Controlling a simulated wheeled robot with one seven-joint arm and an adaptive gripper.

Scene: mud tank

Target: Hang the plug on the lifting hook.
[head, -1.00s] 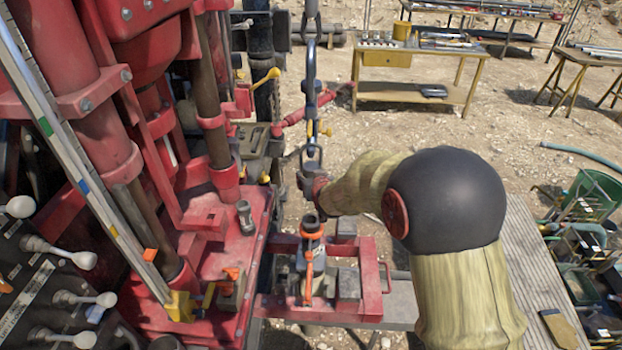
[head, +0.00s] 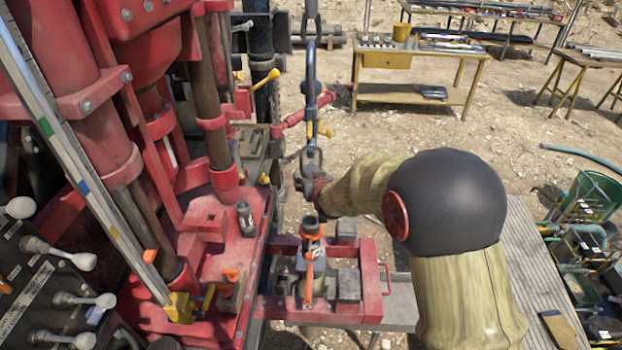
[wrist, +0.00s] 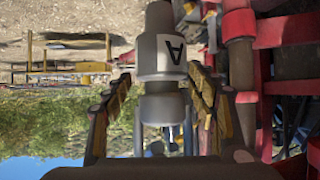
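The plug (wrist: 161,57) is a grey stepped cylinder with a white label marked "A", in the middle of the wrist view. My gripper (wrist: 160,72) has its two fingers on either side of the plug's wide collar, with the tips against it. In the head view my gripper (head: 311,186) is in the middle, at the end of my arm, just below the lifting hook (head: 312,156). The plug is small and mostly hidden by my gripper there. I cannot tell whether plug and hook touch.
The red rig (head: 215,225) fills the left. A grey cylinder (head: 245,219) stands on the rig's platform. A yellow table (head: 415,95) is at the back; bare ground lies between.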

